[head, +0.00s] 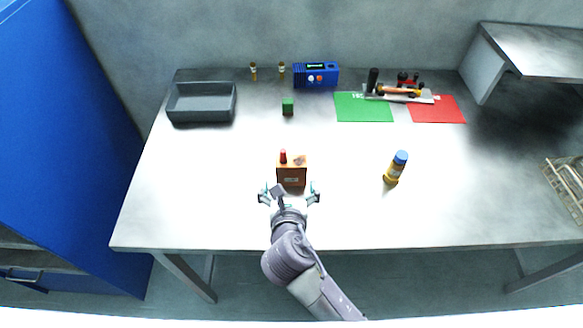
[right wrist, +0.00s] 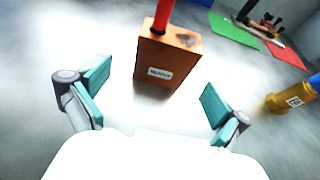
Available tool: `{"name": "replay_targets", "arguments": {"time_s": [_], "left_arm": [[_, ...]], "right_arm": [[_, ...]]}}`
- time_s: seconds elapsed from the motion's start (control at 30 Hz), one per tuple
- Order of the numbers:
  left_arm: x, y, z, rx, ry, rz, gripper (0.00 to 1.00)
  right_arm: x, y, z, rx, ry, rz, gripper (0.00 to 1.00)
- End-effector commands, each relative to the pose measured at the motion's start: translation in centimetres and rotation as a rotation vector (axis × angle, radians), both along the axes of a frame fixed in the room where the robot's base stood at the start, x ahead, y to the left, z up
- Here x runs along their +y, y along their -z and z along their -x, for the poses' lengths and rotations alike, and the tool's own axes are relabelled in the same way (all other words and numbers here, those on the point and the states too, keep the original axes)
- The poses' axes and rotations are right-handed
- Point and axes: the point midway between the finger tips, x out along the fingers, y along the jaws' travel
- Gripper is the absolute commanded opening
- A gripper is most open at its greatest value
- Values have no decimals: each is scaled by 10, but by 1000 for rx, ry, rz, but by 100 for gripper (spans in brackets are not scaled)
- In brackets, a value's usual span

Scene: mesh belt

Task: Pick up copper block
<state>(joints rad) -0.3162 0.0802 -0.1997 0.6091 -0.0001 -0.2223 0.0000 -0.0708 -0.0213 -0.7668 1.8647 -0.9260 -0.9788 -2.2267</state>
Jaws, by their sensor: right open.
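The copper block (head: 291,174) is an orange-brown box with a small white label, standing on the table in the head view. A red peg-like piece (head: 283,156) stands up at its top left. My right gripper (head: 289,194) is open just in front of the block, with its fingers spread to either side. In the right wrist view the block (right wrist: 166,62) is ahead of and between the teal fingers (right wrist: 153,101), apart from both. The label's writing is too blurred to read surely. My left gripper is not in view.
Behind are a green cube (head: 288,107), grey tray (head: 202,120), blue device (head: 316,75), green mat (head: 362,107) and red mat (head: 437,109). The table (head: 210,190) is clear left of the block.

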Motion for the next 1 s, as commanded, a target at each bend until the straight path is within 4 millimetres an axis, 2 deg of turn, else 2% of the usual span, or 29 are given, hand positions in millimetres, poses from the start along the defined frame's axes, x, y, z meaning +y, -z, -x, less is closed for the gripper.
{"name": "replay_targets", "arguments": {"time_s": [0.03,0.17,0.27,0.4,0.6,0.87,1.0], "left_arm": [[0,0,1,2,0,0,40],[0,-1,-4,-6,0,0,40],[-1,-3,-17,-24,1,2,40],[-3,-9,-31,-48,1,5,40],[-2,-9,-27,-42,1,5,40],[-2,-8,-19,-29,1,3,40],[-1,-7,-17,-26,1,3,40]], "right_arm": [[0,3,-7,-1,1,1,100],[0,7,-16,0,0,0,100],[-1,8,-23,0,1,0,100],[-5,12,-43,0,2,1,100],[-5,23,-64,1,-1,1,100],[-5,24,-66,1,-1,0,100],[-6,24,-66,1,-1,0,78]]}}
